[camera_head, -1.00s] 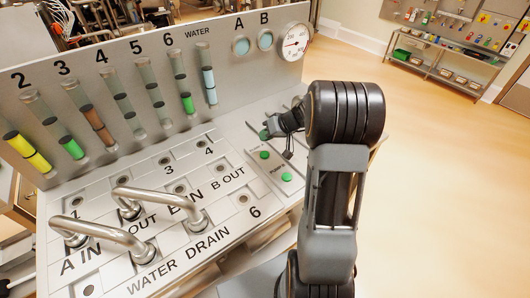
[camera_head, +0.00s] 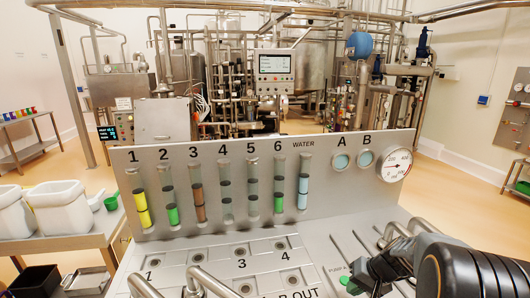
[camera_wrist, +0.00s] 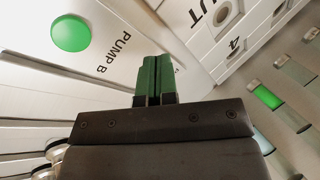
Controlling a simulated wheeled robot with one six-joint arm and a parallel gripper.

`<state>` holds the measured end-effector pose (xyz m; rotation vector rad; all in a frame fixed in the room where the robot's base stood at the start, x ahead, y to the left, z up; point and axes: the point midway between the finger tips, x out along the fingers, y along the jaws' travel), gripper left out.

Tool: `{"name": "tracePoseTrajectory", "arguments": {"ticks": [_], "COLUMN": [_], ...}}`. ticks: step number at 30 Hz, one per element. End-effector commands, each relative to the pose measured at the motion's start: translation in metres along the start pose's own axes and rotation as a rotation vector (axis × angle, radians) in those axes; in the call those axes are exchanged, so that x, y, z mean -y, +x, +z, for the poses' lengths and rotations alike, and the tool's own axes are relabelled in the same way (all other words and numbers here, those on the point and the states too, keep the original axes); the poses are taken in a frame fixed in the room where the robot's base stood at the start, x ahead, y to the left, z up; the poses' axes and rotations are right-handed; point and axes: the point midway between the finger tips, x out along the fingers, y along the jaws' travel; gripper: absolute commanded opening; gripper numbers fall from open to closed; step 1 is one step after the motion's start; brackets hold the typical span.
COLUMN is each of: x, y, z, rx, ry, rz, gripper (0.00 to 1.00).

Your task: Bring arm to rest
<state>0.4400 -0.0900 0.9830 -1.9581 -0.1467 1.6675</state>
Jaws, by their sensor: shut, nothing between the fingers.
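My gripper (camera_wrist: 154,80) shows in the wrist view with its two green-tipped fingers pressed together and nothing between them. It hangs over the sloped console near a round green button (camera_wrist: 71,33) beside the "PUMP B" label. In the head view my arm comes in at the lower right, and my gripper (camera_head: 352,282) is by the pump panel, its fingertips partly unclear. The console panel (camera_head: 218,253) with its numbered ports fills the lower middle.
The upright backboard (camera_head: 240,205) carries numbered tubes, windows A and B and a round gauge (camera_head: 395,165). Bent metal pipes (camera_head: 205,283) stand on the console. White bins (camera_head: 62,208) and a green scoop (camera_head: 111,202) are on a side table at left. Open floor lies right.

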Motion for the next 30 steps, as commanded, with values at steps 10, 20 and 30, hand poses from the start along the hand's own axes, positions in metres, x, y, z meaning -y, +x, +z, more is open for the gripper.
{"name": "tracePoseTrajectory", "arguments": {"ticks": [10,20,30], "x": [0.042,0.076,0.090], "y": [-0.053,-0.083,-0.088], "z": [0.108,0.147,0.150], "rx": [-0.026,-0.170,-0.199], "ry": [-0.111,-0.362,-0.410], "rz": [0.376,0.434,0.415], "gripper": [0.00,0.00,0.00]}}
